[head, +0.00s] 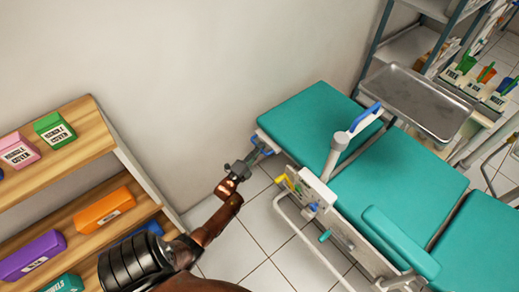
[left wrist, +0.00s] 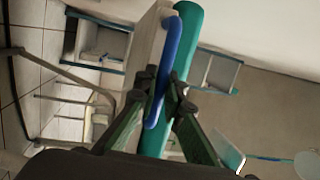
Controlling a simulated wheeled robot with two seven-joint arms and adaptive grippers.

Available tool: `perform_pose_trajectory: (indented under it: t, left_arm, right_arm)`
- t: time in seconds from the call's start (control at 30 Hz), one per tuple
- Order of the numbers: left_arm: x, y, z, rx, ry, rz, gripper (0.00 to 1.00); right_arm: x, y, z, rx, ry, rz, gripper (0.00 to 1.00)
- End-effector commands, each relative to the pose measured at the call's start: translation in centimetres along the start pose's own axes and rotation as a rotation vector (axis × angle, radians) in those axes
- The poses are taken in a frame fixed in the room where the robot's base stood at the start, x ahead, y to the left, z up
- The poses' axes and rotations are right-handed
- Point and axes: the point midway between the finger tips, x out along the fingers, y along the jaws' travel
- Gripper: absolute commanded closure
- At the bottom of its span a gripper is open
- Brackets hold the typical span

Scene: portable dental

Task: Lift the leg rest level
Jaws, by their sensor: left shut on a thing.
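The teal leg rest (head: 312,122) is the end panel of the dental chair (head: 395,175), nearest the wall; the head view does not show clearly whether it is level. A blue handle (head: 264,137) is at its left end. My left gripper (head: 261,150) reaches that end from the left. In the left wrist view my left gripper (left wrist: 161,90) is shut on the blue handle (left wrist: 172,52), with the leg rest (left wrist: 187,40) seen edge-on behind it. My right gripper is out of view.
A wooden shelf (head: 85,171) with coloured boxes stands at the left. A metal tray (head: 418,100) is beyond the chair, near a grey rack (head: 408,48). A white post with a blue-topped lever (head: 345,135) rises beside the chair. Tiled floor (head: 235,240) is clear between shelf and chair.

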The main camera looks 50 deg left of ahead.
Motion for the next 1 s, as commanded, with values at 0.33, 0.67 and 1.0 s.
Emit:
perform_pose_trajectory:
  t: [0.33, 0.67, 1.0]
  left_arm:
    - [0.2, -0.7, 0.2, 0.006, 0.001, -0.014, 0.84]
    - [0.2, -0.4, 0.0, 0.003, 0.003, -0.009, 0.73]
    - [-2.6, -0.2, 0.0, 0.002, 0.001, -0.005, 0.73]
  right_arm:
    - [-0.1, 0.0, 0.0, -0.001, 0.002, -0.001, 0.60]
    - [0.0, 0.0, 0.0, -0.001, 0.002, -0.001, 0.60]
    - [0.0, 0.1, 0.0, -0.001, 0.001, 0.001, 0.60]
